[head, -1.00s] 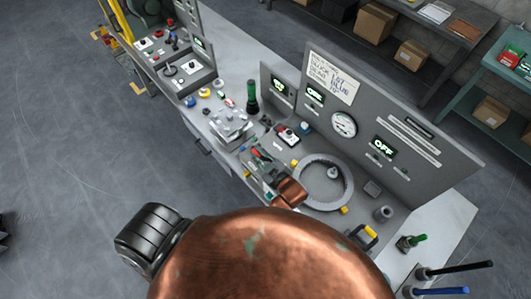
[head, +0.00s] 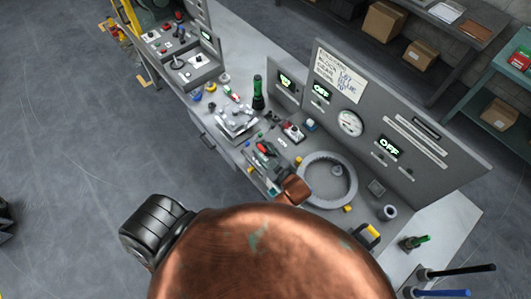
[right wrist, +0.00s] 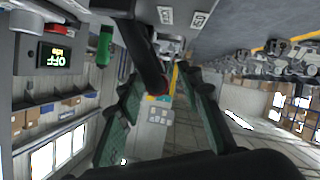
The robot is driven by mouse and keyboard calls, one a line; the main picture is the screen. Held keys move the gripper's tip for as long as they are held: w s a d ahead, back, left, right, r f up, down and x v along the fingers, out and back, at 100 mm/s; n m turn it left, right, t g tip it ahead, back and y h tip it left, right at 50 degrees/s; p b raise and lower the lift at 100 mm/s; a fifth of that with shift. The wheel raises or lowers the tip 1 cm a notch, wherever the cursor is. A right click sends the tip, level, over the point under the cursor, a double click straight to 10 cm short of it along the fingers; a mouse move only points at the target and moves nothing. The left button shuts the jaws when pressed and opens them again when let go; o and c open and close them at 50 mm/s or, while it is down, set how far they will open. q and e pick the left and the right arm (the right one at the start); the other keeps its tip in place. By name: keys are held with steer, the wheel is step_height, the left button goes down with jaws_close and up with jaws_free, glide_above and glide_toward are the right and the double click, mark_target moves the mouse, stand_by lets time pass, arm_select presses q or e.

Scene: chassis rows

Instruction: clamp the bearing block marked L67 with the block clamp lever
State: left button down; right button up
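My right gripper (head: 264,160) is over the front of the bench, right of a silver metal fixture (head: 237,122) in the head view. In the right wrist view its dark green fingers (right wrist: 163,98) stand apart. A dark bar with a reddish part (right wrist: 152,68) shows between them; I cannot tell whether it is the clamp lever or whether they touch it. A small silver part (right wrist: 170,46) lies beyond, near two white labels (right wrist: 182,17) too small to read. I cannot pick out the block marked L67. My left gripper is not in view.
A grey ring (head: 328,179) lies right of my gripper. An upright panel with a gauge (head: 350,123) and a handwritten note (head: 339,75) closes the bench's back. A green-topped cylinder (head: 258,92) stands behind the fixture. My copper-coloured arm hides the near bench.

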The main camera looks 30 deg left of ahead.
steer(key=v, duration=1.2)
steer(key=shift+a, duration=0.1)
